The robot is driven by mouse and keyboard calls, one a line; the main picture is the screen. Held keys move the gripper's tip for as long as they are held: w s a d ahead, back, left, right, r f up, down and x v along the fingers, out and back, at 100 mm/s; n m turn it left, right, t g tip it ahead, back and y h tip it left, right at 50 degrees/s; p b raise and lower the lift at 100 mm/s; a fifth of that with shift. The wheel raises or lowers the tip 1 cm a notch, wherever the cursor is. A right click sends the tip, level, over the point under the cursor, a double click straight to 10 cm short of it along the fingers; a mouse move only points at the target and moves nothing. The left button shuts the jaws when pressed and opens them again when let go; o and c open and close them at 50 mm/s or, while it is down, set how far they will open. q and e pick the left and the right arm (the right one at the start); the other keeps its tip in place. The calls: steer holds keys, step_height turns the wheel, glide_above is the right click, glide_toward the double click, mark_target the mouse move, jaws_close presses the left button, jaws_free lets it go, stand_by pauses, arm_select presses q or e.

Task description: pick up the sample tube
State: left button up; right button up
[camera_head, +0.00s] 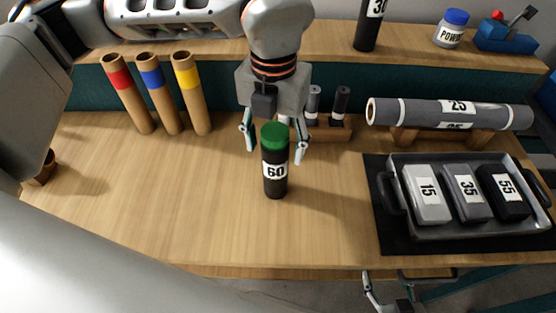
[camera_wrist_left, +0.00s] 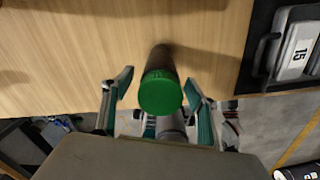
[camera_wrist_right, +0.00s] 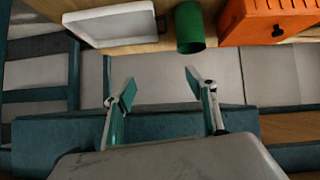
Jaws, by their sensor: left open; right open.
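The sample tube (camera_head: 275,178) stands upright on the wooden table, dark with a green cap and a white label reading 60. My left gripper (camera_head: 274,152) is open above and around its top, one finger to each side. In the left wrist view the green cap (camera_wrist_left: 161,93) shows between the spread fingers (camera_wrist_left: 158,88), with gaps on both sides. My right gripper (camera_wrist_right: 160,82) is open and empty in its wrist view. In the head view its fingers show at the bottom edge, below the table front and away from the tube.
A tray (camera_head: 443,228) with blocks labelled 15, 35 and 55 sits on a dark mat at right. A grey roll (camera_head: 450,113) lies behind it. Three banded tubes (camera_head: 164,95) lean at back left. Two small dark tubes stand in a rack (camera_head: 330,132) behind the gripper. Table left of the tube is clear.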

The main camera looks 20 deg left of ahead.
arm_select(q)
steer(key=shift+s+f, duration=0.25)
steer(key=shift+f, duration=0.6)
steer(key=shift+w+f, duration=0.2)
steer(key=shift+f, duration=1)
steer(key=shift+w+f, duration=0.15)
steer(key=shift+f, duration=1)
steer(key=c, duration=1.2)
